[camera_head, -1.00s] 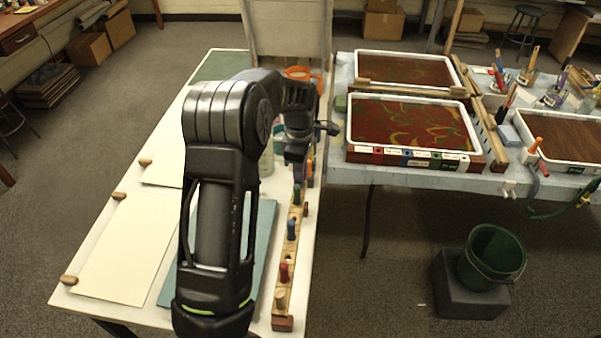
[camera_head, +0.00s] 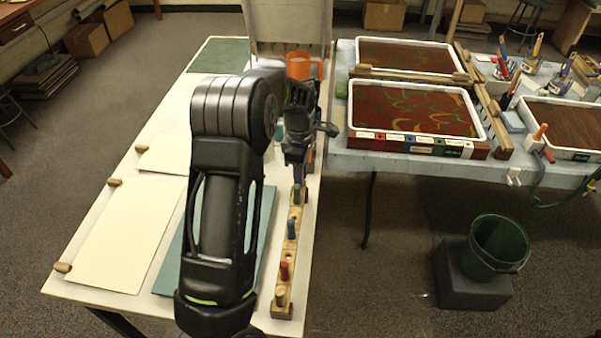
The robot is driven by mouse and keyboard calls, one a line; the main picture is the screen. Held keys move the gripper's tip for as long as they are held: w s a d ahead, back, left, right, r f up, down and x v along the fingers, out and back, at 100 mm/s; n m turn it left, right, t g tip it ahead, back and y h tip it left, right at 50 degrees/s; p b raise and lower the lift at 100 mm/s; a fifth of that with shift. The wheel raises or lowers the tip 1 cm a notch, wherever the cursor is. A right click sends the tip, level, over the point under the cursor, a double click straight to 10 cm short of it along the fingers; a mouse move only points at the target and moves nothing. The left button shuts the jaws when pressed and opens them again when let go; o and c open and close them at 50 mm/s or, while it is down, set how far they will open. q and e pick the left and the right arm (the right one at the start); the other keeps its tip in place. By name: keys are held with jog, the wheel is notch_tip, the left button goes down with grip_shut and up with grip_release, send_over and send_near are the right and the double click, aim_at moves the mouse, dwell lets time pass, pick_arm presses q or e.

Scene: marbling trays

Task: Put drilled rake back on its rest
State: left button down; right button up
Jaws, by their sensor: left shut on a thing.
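Whether the held thing touches the rack cannot be told. My right gripper is out of view.
Cream sheets (camera_head: 125,235) with wooden weights and a teal board (camera_head: 265,225) lie left of the rack. Framed marbling trays (camera_head: 481,150) stand on the right table. A green bucket (camera_head: 497,249) sits below, across a gap.

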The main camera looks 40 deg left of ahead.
pick_arm(q)
jog(key=shift+f, duration=0.15)
jog(key=c, duration=1.2)
grip_release()
notch_tip(320, 180, up, 8)
jog(key=shift+a+f+b, duration=0.1)
jog(key=shift+b, duration=0.35)
